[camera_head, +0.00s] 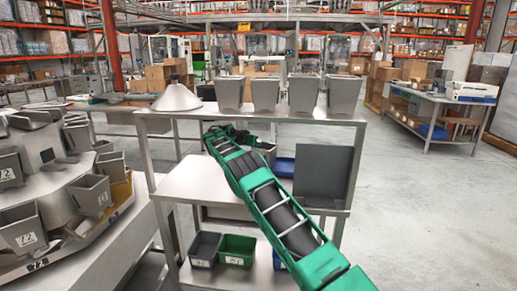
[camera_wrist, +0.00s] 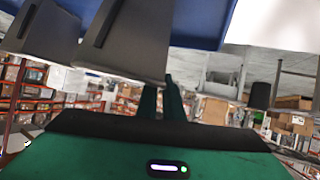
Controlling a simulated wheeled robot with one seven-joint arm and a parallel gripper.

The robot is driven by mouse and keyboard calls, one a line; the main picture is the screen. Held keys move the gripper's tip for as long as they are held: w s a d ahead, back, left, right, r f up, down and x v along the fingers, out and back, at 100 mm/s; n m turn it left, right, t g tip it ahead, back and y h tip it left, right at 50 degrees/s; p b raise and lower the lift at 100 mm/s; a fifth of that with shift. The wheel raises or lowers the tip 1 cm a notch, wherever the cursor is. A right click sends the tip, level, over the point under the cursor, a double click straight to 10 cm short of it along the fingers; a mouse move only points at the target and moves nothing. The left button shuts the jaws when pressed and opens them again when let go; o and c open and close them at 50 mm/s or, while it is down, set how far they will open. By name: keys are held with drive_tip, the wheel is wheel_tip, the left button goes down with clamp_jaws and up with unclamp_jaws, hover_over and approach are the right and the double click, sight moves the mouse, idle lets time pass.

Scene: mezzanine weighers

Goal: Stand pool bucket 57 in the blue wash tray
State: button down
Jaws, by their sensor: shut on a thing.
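The wrist view looks upside down. In it my gripper (camera_wrist: 160,98) is shut on the rim of a grey tapered bucket (camera_wrist: 132,38). The bucket looks upright, with the blue tray (camera_wrist: 195,18) close behind or under it; I cannot tell whether it touches the tray. A second grey bucket (camera_wrist: 40,30) stands beside it. In the head view my green arm reaches over the bench's middle shelf and hides most of this. A bit of a grey bucket (camera_head: 268,149) and the blue tray (camera_head: 285,168) show right of the arm. No number is readable on these buckets.
Several grey buckets (camera_head: 265,93) and a metal cone (camera_head: 177,97) stand on the top shelf (camera_head: 290,116) above my arm. A dark grey panel (camera_head: 323,172) stands at right. Grey (camera_head: 205,248) and green (camera_head: 237,250) bins sit low. A weigher (camera_head: 60,185) is at left.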

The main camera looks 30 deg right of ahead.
drive_tip(key=shift+d, duration=0.1)
drive_tip(key=c, duration=1.9)
unclamp_jaws()
drive_tip(key=shift+w, duration=0.1)
drive_tip(key=v, duration=0.5)
drive_tip(key=shift+a+r, duration=0.15)
drive_tip(key=shift+a, duration=0.1)
drive_tip(key=shift+v, duration=1.1)
drive_tip(key=shift+s, duration=0.2)
